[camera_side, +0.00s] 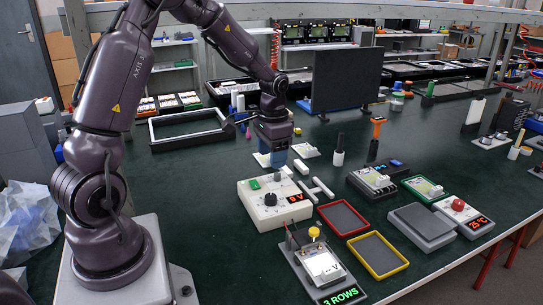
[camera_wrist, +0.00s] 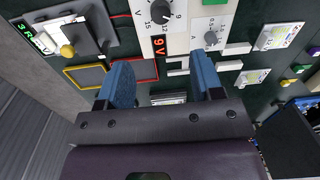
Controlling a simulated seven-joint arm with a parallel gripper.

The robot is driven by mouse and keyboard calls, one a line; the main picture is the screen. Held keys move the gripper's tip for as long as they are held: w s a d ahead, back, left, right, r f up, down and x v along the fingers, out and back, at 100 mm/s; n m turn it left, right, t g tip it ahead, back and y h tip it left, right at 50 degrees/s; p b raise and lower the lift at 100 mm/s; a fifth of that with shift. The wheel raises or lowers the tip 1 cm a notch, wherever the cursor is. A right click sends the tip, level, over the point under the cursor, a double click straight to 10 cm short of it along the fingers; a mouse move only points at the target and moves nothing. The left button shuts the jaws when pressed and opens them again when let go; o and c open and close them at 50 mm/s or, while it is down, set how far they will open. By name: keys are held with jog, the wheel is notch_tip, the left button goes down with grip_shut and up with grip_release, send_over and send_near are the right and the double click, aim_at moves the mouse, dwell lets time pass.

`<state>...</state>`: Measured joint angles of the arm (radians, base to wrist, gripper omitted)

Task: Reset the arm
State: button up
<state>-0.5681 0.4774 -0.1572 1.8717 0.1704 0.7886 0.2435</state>
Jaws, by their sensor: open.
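My gripper (camera_side: 272,160) hangs over the bench just behind the white power supply box (camera_side: 268,213) in the side view. In the wrist view my gripper (camera_wrist: 162,85) shows two blue fingers spread apart with nothing held between them. The white box has a black knob, a green button and a red "9 V" display, which also shows in the wrist view (camera_wrist: 160,45). My arm reaches out from the left with its elbow raised.
A red-rimmed tray (camera_side: 343,218), a yellow-rimmed tray (camera_side: 377,254), a "3 ROWS" device (camera_side: 322,268) and a "25 °C" device (camera_side: 468,216) stand in front. A black screen (camera_side: 346,80) stands behind my gripper. Clear green bench lies left of the white box.

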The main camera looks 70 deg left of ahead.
jog(key=s+d+r+t, duration=0.5)
jog(key=s+d+r, duration=1.1)
jog(key=d, duration=0.1)
jog(key=shift+d+r+m+t+h, duration=0.3)
jog(key=shift+d+r+m, duration=0.05)
jog(key=shift+m, duration=0.05)
dwell(4.9)
